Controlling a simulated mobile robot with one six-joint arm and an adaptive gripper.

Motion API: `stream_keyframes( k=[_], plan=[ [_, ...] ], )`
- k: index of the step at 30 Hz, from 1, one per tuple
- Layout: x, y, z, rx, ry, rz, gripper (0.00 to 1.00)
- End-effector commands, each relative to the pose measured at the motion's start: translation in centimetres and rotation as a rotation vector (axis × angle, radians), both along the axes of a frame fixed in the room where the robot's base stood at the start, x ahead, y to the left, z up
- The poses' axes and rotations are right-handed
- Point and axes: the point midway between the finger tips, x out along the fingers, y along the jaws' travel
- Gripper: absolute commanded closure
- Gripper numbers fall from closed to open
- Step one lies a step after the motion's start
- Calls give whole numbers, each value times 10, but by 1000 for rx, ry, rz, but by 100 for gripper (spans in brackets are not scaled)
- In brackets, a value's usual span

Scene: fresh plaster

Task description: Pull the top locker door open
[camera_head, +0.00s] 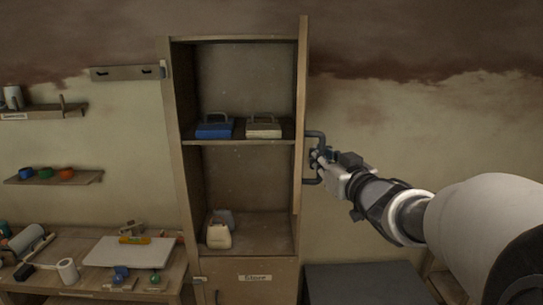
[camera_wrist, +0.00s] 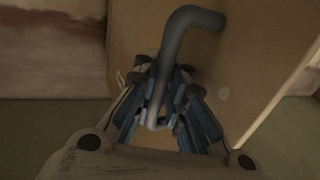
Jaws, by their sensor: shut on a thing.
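The top locker door (camera_head: 301,110) stands swung open at the right side of the locker (camera_head: 177,150), seen nearly edge-on in the head view. The locker's upper interior is fully visible. The door's dark bar handle (camera_head: 318,134) sticks out to the right. My gripper (camera_head: 320,160) is shut on this handle from the right. In the wrist view the bent handle (camera_wrist: 185,30) runs down between the fingers of my gripper (camera_wrist: 162,108), against the brown door face (camera_wrist: 245,60). The fingers hide part of the handle.
Blue (camera_head: 214,130) and beige (camera_head: 264,130) cases sit on the middle shelf; a pale bag (camera_head: 219,234) stands below. A closed lower door (camera_head: 255,284) is underneath. A workbench (camera_head: 168,277) stands left, and a dark flat-topped unit (camera_head: 362,282) lower right. Bare wall lies right.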

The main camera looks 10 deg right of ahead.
Motion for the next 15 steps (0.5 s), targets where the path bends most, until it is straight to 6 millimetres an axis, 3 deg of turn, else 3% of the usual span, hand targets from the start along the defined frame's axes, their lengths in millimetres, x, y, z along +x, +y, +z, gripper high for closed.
stream_keyframes(
  k=[7,8,15],
  plan=[
    [0,0,-5,4,10,-1,100],
    [0,0,-5,4,10,-1,87],
    [0,0,-2,1,5,0,71]
  ],
)
